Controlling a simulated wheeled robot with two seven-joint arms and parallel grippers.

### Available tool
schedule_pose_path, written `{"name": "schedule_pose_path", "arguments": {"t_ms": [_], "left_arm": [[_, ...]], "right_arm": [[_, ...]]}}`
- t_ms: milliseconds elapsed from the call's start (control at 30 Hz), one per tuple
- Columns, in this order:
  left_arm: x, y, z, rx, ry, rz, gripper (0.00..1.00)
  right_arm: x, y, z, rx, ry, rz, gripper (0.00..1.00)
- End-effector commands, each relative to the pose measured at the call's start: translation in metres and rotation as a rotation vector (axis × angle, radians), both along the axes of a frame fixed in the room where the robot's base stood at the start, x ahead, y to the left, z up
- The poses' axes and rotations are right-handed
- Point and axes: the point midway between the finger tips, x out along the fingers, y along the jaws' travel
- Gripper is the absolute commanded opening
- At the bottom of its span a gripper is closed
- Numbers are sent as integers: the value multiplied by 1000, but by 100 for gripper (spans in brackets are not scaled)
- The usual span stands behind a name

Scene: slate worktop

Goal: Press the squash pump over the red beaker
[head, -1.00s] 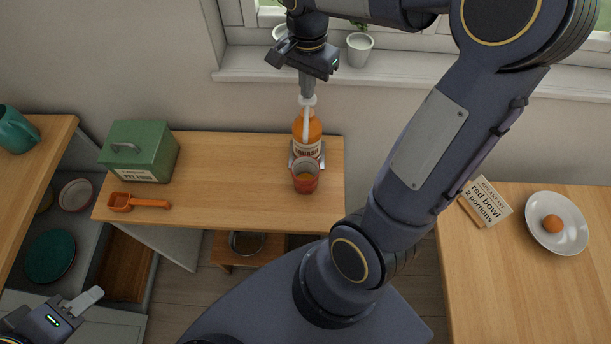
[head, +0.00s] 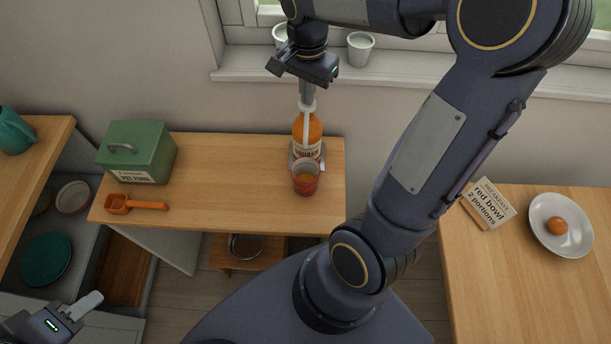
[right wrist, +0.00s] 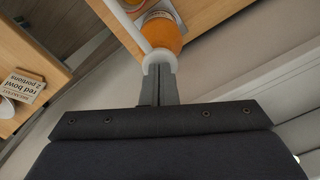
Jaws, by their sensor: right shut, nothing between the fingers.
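The squash pump bottle (head: 307,128) is orange with a white pump head (head: 307,106) and stands upright at the back right of the small wooden counter. The red beaker (head: 305,188) stands directly in front of it under the spout, with some orange inside. My right gripper (head: 306,97) is shut and empty, pointing down with its fingertips on the pump head. In the right wrist view, the shut fingers (right wrist: 158,95) meet the white pump head (right wrist: 158,62) above the orange bottle (right wrist: 162,32). My left gripper (head: 86,304) is low at the left, away from these things; its jaw opening is unclear.
A green tin (head: 138,152) and an orange scoop (head: 136,204) are on the counter's left. A card (head: 488,203) and a plate (head: 545,242) with an egg are on the right table. My right arm crosses in front. The counter's middle is clear.

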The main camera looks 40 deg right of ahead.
Motion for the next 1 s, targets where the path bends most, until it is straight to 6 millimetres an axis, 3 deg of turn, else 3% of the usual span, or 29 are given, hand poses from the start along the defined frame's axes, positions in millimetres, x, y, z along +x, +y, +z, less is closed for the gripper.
{"name": "schedule_pose_path", "arguments": {"t_ms": [700,1000], "left_arm": [[0,0,39,0,0,0,36],[0,0,40,0,0,0,36]], "right_arm": [[0,0,44,0,-1,0,0],[0,0,46,0,0,0,0]]}}
